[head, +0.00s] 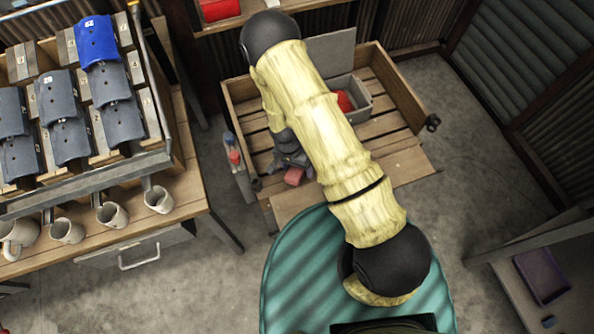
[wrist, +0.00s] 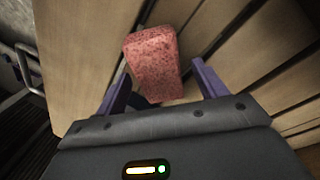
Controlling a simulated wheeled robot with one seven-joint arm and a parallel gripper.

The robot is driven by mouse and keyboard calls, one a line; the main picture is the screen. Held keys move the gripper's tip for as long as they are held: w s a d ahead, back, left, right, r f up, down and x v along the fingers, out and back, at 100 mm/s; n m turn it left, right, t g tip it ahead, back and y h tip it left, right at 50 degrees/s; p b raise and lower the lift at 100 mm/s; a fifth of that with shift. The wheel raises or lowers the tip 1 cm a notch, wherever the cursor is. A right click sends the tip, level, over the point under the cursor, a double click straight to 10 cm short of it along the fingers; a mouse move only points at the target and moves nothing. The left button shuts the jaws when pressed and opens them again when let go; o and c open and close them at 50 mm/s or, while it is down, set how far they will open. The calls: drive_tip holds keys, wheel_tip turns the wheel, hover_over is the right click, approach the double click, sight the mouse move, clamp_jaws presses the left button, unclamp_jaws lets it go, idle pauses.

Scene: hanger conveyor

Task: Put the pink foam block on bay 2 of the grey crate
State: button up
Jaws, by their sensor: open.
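The pink foam block (head: 294,176) lies on the slatted wooden surface, close by my gripper in the head view. In the wrist view the block (wrist: 153,62) lies ahead of my open gripper (wrist: 161,70), between the lines of its two purple fingers. The fingers do not visibly grip it. In the head view my gripper (head: 288,160) is partly hidden by my arm. The grey crate (head: 367,108) stands further back on the slats, with a red object (head: 345,101) in it. My arm covers part of the crate, and no bay numbers are readable.
Wooden side walls (head: 401,85) border the slatted area. A grey panel (head: 331,52) stands behind the crate. Bottles (head: 233,155) stand at the left edge. A bench with mugs (head: 158,199) and a rack of grey and blue pieces (head: 97,40) is at left. Slats right of the crate are clear.

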sight(296, 169)
drive_tip(key=shift+f, duration=0.25)
idle(0.4)
drive_tip(key=c, duration=1.1)
drive_tip(key=shift+r, duration=0.1)
wheel_tip(296, 169, up, 10)
drive_tip(key=shift+r, duration=0.2)
idle(0.4)
drive_tip(key=w+d+r+n+p, duration=0.1)
drive_tip(key=w+d+n+p, duration=0.1)
drive_tip(key=d, duration=0.2)
drive_tip(key=w+d+r+n+p, duration=0.2)
drive_tip(key=w+d, duration=0.1)
drive_tip(key=d, duration=0.1)
drive_tip(key=w+d+r+n+t+p, duration=0.1)
drive_tip(key=w+d+r+p, duration=0.1)
drive_tip(key=w+d+p, duration=0.1)
drive_tip(key=shift+d+r+n, duration=0.2)
drive_tip(key=shift+d+n, duration=0.2)
